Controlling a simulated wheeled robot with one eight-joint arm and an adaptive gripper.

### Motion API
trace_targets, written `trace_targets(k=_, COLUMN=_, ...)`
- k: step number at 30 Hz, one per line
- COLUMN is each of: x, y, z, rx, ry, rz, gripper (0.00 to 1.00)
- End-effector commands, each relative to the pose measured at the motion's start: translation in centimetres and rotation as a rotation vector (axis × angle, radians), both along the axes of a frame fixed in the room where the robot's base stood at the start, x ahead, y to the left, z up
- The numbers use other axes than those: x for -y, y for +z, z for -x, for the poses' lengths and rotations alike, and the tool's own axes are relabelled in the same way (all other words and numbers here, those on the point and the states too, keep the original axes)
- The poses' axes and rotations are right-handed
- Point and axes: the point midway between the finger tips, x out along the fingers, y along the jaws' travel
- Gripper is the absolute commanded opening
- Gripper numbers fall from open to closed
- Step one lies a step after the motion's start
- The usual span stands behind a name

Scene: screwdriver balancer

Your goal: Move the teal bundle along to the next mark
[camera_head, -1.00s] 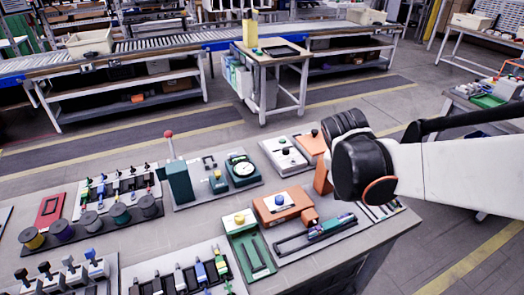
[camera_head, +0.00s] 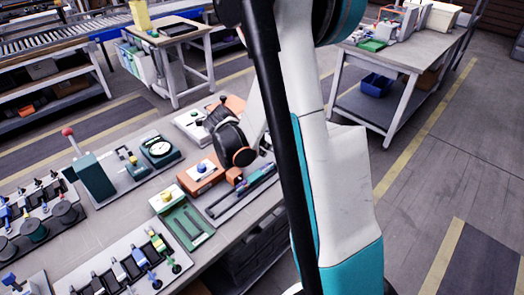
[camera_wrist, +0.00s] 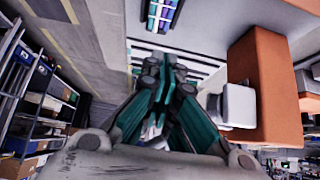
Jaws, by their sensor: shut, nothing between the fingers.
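The teal bundle (camera_head: 258,175), with teal and purple parts, lies in a long dark tray (camera_head: 222,208) near the table's right side. What seems to be the same bundle shows at the top edge of the wrist view (camera_wrist: 163,14), partly cut off. My gripper (camera_wrist: 165,65) points toward it, with its teal-sided fingers together and empty. A gap separates the fingertips from the bundle in that picture. White stripes lie just beyond the fingertips in the wrist view; I cannot tell which are marks.
An orange block with a blue knob (camera_head: 203,172) stands left of the tray. A large orange body (camera_wrist: 268,85) rises close to the right of my fingers. A green tray (camera_head: 188,225) and a dial device (camera_head: 160,150) stand further left.

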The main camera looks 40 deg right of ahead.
Motion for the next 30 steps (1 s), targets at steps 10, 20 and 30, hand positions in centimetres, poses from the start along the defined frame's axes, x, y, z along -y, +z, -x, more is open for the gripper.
trace_targets(k=10, x=3.7, y=-4.8, z=-0.3, rx=0.001, ry=-0.001, rz=-0.001, gripper=0.00)
trace_targets(k=20, x=4.7, y=-6.0, z=-0.4, rx=0.000, ry=0.001, rz=-0.001, gripper=0.00)
trace_targets(k=30, x=4.7, y=-6.0, z=-0.9, rx=0.000, ry=0.003, rz=-0.001, gripper=0.00)
